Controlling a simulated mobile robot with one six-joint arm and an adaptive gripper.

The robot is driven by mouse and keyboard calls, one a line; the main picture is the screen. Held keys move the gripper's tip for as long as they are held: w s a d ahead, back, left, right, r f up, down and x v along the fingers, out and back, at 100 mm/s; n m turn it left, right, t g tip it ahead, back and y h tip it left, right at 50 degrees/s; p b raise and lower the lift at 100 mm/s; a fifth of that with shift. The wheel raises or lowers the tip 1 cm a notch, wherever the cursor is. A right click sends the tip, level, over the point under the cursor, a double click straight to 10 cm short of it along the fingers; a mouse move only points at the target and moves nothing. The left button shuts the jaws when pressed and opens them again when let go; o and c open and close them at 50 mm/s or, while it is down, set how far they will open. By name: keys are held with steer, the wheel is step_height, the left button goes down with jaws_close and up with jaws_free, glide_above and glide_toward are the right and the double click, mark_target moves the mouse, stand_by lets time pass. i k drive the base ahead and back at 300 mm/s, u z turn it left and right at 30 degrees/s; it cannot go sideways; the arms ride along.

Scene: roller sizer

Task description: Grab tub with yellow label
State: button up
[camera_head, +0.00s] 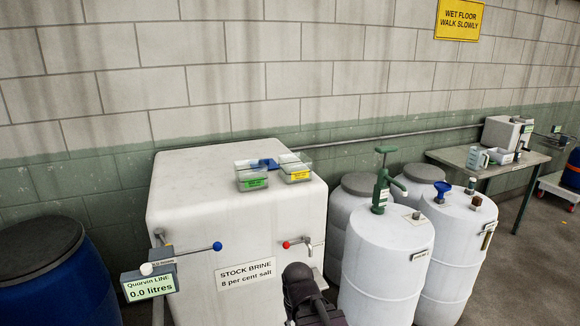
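The tub with the yellow label (297,174) is a small grey open container on top of the white stock brine tank, near its right rear part. A similar grey tub with a green label (251,182) stands just to its left. A blue object (266,163) lies between and behind the two tubs; its shape is unclear. A dark part of my arm shows at the bottom centre, in front of the tank and below the tubs, apart from them. I cannot make out gripper fingers on it.
The white stock brine tank (190,200) has a blue-knobbed lever (217,246) and a red-knobbed one (286,244) in front. A litre display (149,288) stands at left. White drums, one with a green hand pump (381,185), crowd the right. The tank top's left is clear.

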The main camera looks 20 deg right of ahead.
mark_target(296, 168)
steer(key=u, duration=0.1)
steer(key=i, duration=0.95)
steer(key=u, duration=0.05)
